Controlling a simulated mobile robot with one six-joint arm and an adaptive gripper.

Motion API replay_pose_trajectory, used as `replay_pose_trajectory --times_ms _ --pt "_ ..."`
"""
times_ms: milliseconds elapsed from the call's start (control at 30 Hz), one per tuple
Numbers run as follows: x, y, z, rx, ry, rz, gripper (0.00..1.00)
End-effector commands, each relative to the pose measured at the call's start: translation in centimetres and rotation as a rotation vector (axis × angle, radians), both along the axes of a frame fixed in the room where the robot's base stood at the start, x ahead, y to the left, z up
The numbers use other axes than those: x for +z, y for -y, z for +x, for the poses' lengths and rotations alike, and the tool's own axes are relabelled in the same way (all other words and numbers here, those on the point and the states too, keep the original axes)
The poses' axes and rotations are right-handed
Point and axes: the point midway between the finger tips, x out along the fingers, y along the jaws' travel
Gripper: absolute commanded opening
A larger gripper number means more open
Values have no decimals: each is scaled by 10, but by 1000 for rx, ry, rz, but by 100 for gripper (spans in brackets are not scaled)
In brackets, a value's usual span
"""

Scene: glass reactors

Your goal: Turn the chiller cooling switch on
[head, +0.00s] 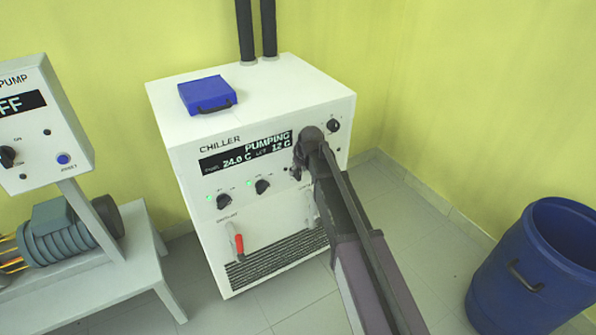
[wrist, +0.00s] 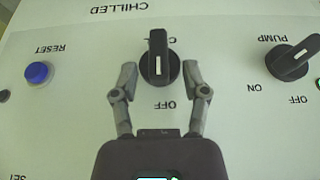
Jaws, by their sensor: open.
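The white chiller (head: 283,85) stands by the wall, its display (head: 245,150) reading PUMPING, 24.0 C and set 12 C. In the wrist view, the panel lettering is upside down. A black knob (wrist: 158,68) with a white mark sits between my gripper's (wrist: 160,78) open fingertips, one on each side. OFF is printed below it; its name label is mostly hidden by the knob. Its handle is upright in this view. I cannot tell whether the fingers touch it. In the head view, my gripper (head: 299,164) is at the panel's right part and hides some controls.
The pump knob (wrist: 292,60) is to the right and the blue reset button (wrist: 38,73) to the left in the wrist view. A blue case (head: 207,94) lies on the chiller. A blue drum (head: 535,265) stands right; a pump stand (head: 90,280) stands left.

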Motion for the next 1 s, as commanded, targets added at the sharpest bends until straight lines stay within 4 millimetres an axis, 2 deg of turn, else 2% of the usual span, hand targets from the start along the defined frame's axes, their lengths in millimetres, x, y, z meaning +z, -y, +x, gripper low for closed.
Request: replay_pose_trajectory --times_ms 100,300,767,1000 --pt "0 0 0 0 0 0 56" --pt "0 0 0 0 0 0 0" --pt "-1 1 0 0 -17 24 0" --pt "-3 3 2 -1 -72 106 0"
